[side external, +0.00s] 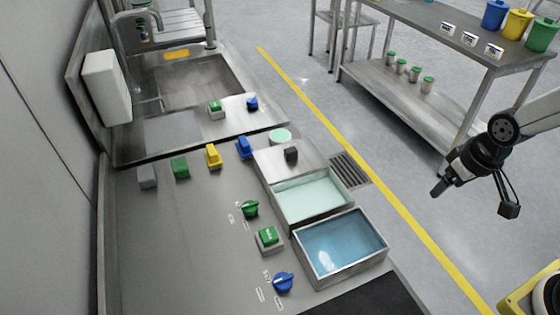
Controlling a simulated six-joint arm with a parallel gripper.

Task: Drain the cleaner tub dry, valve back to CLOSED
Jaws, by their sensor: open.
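Two open steel tubs sit at the counter's right side: one holds pale green liquid (311,199), the front one blue liquid (340,246). Both hold liquid. I cannot tell which is the cleaner tub. A green knob (250,209) is left of the pale tub and a blue knob (283,282) left of the blue tub. Each has small white labels beside it, too small to read, so the valve positions are unclear. My gripper (438,190) is open and empty, in the air over the floor, right of the tubs and well apart from them.
A green button box (268,239) stands between the knobs. Grey, green, yellow and blue blocks (213,156) line the counter's back. Behind are a sink (195,83) and a soap dispenser (106,88). A shelf table (420,30) with coloured canisters is at upper right. A floor grate (350,168) lies beside the counter.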

